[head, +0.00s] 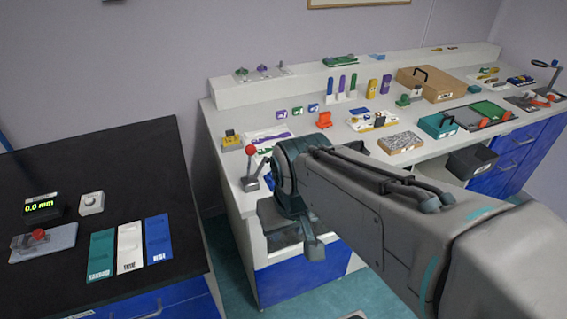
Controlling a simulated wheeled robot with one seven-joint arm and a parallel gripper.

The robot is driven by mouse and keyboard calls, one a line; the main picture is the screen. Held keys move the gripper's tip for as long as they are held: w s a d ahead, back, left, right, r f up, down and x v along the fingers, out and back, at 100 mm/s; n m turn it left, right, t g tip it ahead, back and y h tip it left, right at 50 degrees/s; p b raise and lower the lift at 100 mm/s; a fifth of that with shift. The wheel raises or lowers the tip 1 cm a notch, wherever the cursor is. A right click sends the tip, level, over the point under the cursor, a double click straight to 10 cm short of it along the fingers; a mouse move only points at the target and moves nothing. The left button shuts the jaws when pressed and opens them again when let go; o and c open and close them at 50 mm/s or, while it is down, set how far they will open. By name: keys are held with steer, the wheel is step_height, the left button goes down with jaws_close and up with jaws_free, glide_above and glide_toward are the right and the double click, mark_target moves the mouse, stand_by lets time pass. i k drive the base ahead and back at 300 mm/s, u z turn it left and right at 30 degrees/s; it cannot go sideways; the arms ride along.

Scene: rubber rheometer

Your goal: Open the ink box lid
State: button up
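I cannot tell for certain which thing is the ink box. A tan box (431,88) with a black handle on its closed top stands at the back right of the white bench. A smaller teal box (437,126) with a dark handle stands in front of it, near the bench's front edge. My arm reaches in from the lower right. My gripper (299,238) points down in front of the bench's left front corner, apart from both boxes. Its fingertips are too small and partly hidden by the wrist, so its opening is unclear.
A red-knobbed lever (251,168) stands at the bench's left front corner, close to my wrist. A dark open bin (472,161) hangs at the bench front. A speckled block (400,142) lies left of the teal box. A black table (60,180) stands at left.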

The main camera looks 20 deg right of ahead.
mark_target(353, 144)
steer(key=z, duration=0.5)
steer(key=i, duration=0.4)
steer(key=z, duration=0.5)
steer(key=k, duration=0.35)
steer(key=z, duration=0.95)
steer(key=i, duration=1.05)
steer(key=u, duration=0.85)
